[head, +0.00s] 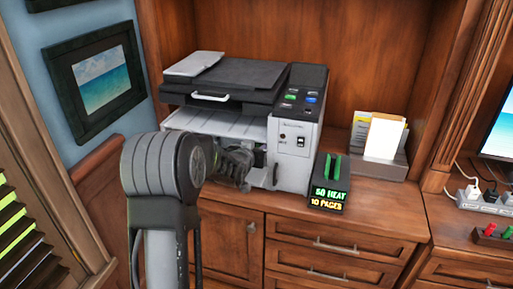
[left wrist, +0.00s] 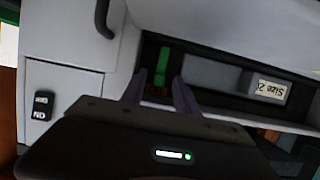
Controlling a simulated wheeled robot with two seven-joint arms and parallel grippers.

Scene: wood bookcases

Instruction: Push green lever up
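The green lever (left wrist: 162,65) shows in the left wrist view as a short upright bar inside a dark slot of the machine. In the head view it is hidden behind my arm and the machine's front. My left gripper (left wrist: 158,92) has its two fingers apart, pointing into the slot; the lever shows beyond and between the fingertips. Whether they touch it I cannot tell. In the head view my left gripper (head: 236,168) is at the front opening of the grey and black printer (head: 290,152), partly hidden by my arm. My right gripper is in neither view.
A grey tray with a "Size 2" label (left wrist: 270,88) lies beside the slot. A paper holder (head: 378,168) and a power strip (head: 485,198) are farther right on the wooden counter (head: 385,205).

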